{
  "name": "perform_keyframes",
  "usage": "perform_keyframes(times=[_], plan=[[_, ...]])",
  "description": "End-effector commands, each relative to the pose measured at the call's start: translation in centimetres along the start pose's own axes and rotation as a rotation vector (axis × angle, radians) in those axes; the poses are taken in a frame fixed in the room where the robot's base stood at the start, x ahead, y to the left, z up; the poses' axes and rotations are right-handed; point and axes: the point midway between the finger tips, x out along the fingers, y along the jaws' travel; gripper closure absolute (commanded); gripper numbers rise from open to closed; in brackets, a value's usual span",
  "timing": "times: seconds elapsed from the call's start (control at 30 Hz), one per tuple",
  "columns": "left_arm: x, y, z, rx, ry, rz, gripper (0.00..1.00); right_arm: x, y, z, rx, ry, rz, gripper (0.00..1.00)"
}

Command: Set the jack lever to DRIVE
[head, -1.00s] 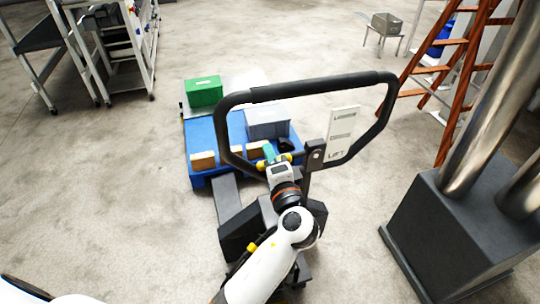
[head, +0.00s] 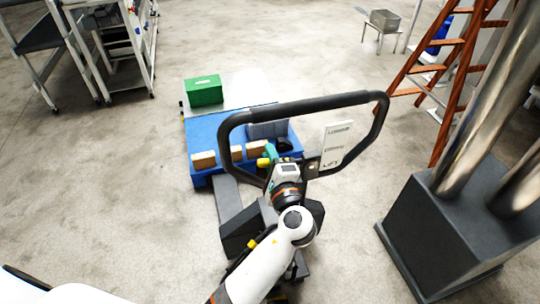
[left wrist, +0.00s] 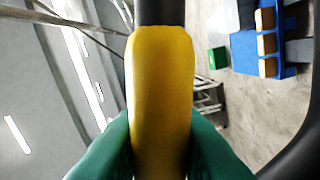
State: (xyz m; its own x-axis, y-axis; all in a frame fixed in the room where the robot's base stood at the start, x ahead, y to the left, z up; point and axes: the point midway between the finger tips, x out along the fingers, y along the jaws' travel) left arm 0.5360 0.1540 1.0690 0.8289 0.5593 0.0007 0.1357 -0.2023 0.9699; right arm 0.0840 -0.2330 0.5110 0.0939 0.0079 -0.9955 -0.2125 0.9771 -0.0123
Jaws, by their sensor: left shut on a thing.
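The jack lever (left wrist: 160,85) is a yellow-ended grip on a dark rod. In the head view its yellow end (head: 263,162) shows small inside the black handle loop (head: 310,106). My left gripper (head: 271,153) is shut on it; in the left wrist view green fingers press on both sides of the yellow grip. A pale label plate (head: 337,146) stands on the handle right of the lever, with LIFT readable at its lower end and two smaller lines above. My wrist hides the lever's pivot, so its exact setting cannot be told. My right gripper is not in view.
A dark pedestal with metal pipes (head: 437,235) and an orange ladder (head: 465,85) stand at right. Shelving (head: 115,50) is at far left. Floor between is open.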

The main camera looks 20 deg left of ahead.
Motion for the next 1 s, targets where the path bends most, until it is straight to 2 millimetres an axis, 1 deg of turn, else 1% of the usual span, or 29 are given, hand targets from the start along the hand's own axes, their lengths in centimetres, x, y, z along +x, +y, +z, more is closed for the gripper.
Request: perform_keyframes(times=[0.03, 0.07, 0.33, 0.47, 0.57, 0.8, 0.9, 1.0], plan=[[0.1, 0.1, -0.1, -0.002, 0.003, 0.002, 0.75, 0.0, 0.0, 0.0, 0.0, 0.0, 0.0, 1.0], [0.1, 0.1, -0.1, -0.002, 0.002, 0.002, 0.71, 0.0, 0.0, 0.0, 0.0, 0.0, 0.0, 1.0], [0.0, 0.1, 0.0, -0.002, 0.001, 0.001, 0.71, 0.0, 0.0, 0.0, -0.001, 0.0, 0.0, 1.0], [-0.9, 0.0, 0.0, -0.002, -0.001, 0.0, 0.71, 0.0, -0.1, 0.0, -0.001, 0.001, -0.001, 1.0], [-2.5, -0.1, 0.0, -0.002, -0.001, -0.002, 0.71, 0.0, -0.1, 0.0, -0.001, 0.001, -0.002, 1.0], [-7.7, -0.1, 0.0, -0.001, -0.001, -0.003, 0.71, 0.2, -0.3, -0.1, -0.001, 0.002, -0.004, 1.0], [-9.5, -0.1, 0.0, -0.002, 0.0, -0.002, 0.71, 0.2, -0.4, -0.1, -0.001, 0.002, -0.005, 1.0], [-10.8, -0.1, 0.0, -0.002, 0.001, -0.002, 0.71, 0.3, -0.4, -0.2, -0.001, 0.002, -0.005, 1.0]])
